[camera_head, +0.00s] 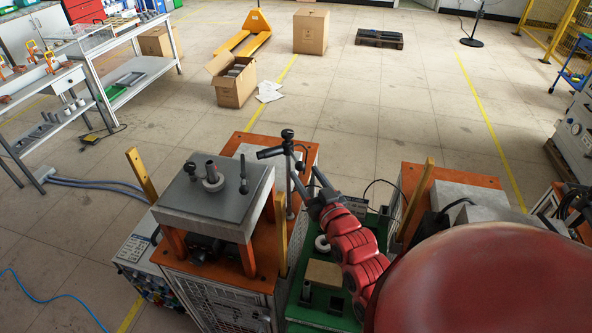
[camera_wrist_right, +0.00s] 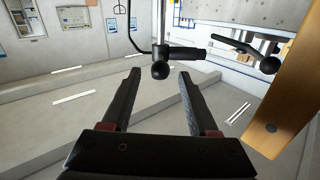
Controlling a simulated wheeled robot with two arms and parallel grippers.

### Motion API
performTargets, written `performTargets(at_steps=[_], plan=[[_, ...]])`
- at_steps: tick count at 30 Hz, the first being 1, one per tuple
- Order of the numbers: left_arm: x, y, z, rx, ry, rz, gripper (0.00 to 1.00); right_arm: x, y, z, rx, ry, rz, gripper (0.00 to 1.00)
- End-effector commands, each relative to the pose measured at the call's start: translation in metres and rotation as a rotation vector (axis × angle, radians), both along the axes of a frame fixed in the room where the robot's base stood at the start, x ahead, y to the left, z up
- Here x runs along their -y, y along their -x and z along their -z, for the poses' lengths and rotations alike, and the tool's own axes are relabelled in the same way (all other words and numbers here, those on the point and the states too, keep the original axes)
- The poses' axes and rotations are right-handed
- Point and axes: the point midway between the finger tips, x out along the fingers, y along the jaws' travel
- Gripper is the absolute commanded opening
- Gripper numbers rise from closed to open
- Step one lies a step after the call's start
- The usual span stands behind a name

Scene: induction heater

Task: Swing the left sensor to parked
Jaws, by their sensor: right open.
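The left sensor (camera_head: 270,152) is a black cylindrical head on a thin upright post, with a round black knob on top. It stands at the back right corner of the left machine and its head points left. In the right wrist view the sensor (camera_wrist_right: 185,53) and its ball knob (camera_wrist_right: 160,70) lie in line with the gap between my fingers. My right gripper (camera_head: 306,173) is open, close to the post in the head view. In the wrist view its two dark fingers (camera_wrist_right: 160,80) are apart; whether the knob is between the tips or just beyond, I cannot tell. My left gripper is not in view.
Wooden uprights (camera_head: 141,176) stand at the machine edges; one (camera_wrist_right: 285,100) is close at the wrist view's right. The right machine (camera_head: 455,195) stands beside my arm. Open floor lies behind.

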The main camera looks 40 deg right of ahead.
Motion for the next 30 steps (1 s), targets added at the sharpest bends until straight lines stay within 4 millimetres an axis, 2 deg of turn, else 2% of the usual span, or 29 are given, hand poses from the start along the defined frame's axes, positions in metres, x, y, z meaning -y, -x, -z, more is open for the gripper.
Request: performTargets(at_steps=[1, 2, 3, 4, 10, 15, 24, 26, 30], plan=[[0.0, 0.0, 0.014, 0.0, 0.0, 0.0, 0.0, 0.0, -0.01, 0.006, 0.003, 0.0, -0.005, 0.6], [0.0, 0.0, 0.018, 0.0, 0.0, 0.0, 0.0, 0.001, -0.015, 0.005, 0.005, -0.002, -0.005, 0.6], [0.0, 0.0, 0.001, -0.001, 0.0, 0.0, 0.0, 0.003, -0.023, -0.005, 0.0, -0.004, -0.004, 0.6], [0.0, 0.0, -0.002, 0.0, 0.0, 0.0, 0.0, 0.004, -0.028, -0.006, -0.001, -0.004, -0.005, 0.6], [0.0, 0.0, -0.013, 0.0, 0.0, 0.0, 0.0, 0.011, -0.056, -0.004, -0.001, -0.004, -0.002, 0.6], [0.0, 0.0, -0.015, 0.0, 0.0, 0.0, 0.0, 0.013, -0.066, -0.001, -0.001, -0.002, -0.001, 0.6], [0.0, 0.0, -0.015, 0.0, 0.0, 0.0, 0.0, 0.013, -0.068, 0.0, -0.001, -0.002, -0.001, 0.6], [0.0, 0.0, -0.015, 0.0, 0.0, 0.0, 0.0, 0.013, -0.068, 0.0, -0.001, -0.002, -0.001, 0.51], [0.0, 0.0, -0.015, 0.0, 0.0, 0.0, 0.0, 0.013, -0.068, 0.0, -0.001, -0.002, -0.001, 0.26]])
